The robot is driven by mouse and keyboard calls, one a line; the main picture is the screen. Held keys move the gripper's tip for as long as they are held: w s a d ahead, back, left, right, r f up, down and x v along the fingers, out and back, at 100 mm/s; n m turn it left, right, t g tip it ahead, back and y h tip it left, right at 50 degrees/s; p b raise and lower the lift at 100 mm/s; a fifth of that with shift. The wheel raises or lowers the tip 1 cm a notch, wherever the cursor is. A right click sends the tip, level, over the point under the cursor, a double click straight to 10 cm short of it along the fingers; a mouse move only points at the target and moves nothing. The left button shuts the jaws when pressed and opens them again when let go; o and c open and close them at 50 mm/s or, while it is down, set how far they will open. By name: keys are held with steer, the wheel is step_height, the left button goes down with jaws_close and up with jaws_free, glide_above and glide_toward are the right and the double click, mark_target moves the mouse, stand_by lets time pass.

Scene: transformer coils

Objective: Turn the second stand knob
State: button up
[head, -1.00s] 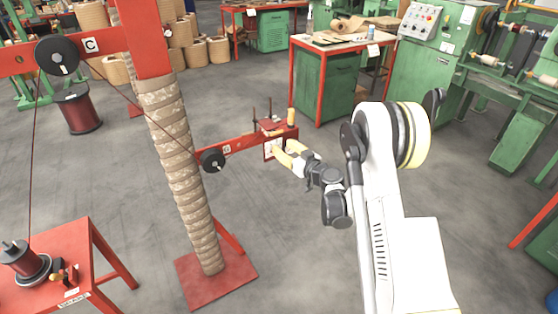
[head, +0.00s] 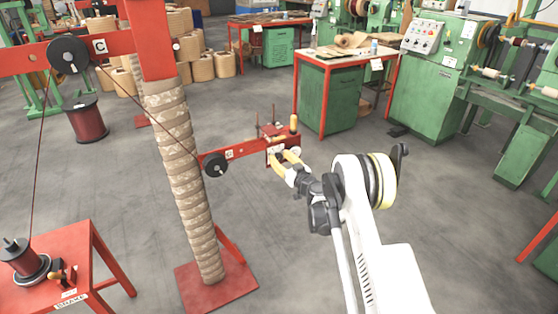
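A red stand with a rope-wrapped post (head: 187,190) stands left of centre. Its lower red arm (head: 243,153) reaches right and carries a black pulley (head: 215,165). At the arm's end is a small red clamp block with an upright yellow handle (head: 293,123) and thin rods. My gripper (head: 284,160), with yellow fingers, is at the front face of that arm end, by a pale plate. The fingers look spread apart. The knob itself is too small or hidden by the fingers to make out, and I cannot tell whether they touch it.
A red table (head: 88,262) with a spool and small brake is at the lower left. A red-framed bench (head: 340,58) and a green machine (head: 431,70) stand behind. A dark red spool (head: 86,122) is on the floor. The floor right of the post is open.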

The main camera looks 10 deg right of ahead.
steer(key=shift+w+a, duration=0.1)
steer(key=shift+w, duration=0.15)
jaws_close()
